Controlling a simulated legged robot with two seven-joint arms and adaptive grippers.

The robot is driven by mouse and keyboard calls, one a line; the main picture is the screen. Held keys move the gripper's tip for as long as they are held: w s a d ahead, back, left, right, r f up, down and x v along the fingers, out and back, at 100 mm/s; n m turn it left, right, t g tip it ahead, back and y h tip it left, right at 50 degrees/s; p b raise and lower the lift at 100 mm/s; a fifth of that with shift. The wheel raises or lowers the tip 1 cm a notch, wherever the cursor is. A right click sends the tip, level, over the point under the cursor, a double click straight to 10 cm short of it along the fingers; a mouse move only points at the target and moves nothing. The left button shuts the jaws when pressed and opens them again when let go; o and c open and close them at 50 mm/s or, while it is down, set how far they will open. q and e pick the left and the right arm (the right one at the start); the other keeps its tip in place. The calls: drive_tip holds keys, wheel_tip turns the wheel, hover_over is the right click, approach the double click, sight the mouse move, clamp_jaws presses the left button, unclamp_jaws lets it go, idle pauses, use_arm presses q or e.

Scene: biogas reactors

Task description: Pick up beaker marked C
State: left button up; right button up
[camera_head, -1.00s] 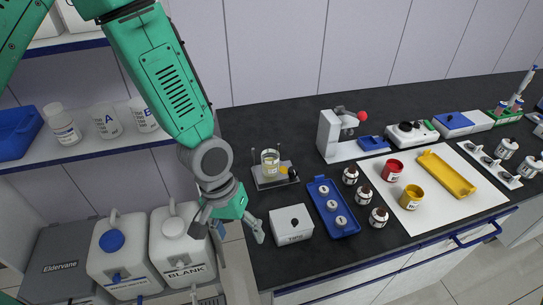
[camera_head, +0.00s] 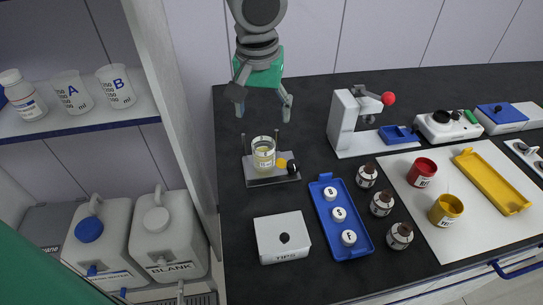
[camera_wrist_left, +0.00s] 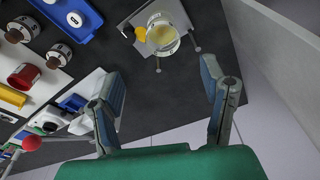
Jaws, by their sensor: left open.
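A clear beaker with pale yellow liquid (camera_head: 263,153) stands upright on a small grey device with a yellow knob (camera_head: 272,179) on the dark bench; I cannot read its mark. It also shows at the top of the left wrist view (camera_wrist_left: 162,36). Beaker A (camera_head: 72,92) and beaker B (camera_head: 116,87) stand empty on the shelf at left. My left gripper (camera_head: 263,112) is open and empty, fingers pointing down, above the yellow-liquid beaker in the picture and apart from it. In the left wrist view, the beaker lies beyond the open fingertips (camera_wrist_left: 163,75). My right gripper is not in view.
Thin rods rise from the device beside the beaker. A TIPS box (camera_head: 282,238), a blue tray with several capped items (camera_head: 361,246) and brown bottles (camera_head: 381,204) stand nearby. The shelf's side wall (camera_head: 180,100) borders the bench at left. Bench behind the device is clear.

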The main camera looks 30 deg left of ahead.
sight(261, 138)
use_arm(q)
drive_tip(key=f, duration=0.3)
drive_tip(key=w+a+f, duration=0.1)
drive_tip(key=f, duration=0.4)
drive_tip(key=shift+w+a+f+b, duration=0.15)
drive_tip(key=shift+w+f+b, duration=0.05)
drive_tip(key=shift+f+b, duration=0.2)
drive_tip(key=f, duration=0.5)
drive_tip(key=shift+w+d, duration=0.35)
drive_tip(key=shift+a, duration=0.2)
drive_tip(key=shift+s+a, duration=0.1)
drive_tip(key=c, duration=1.3)
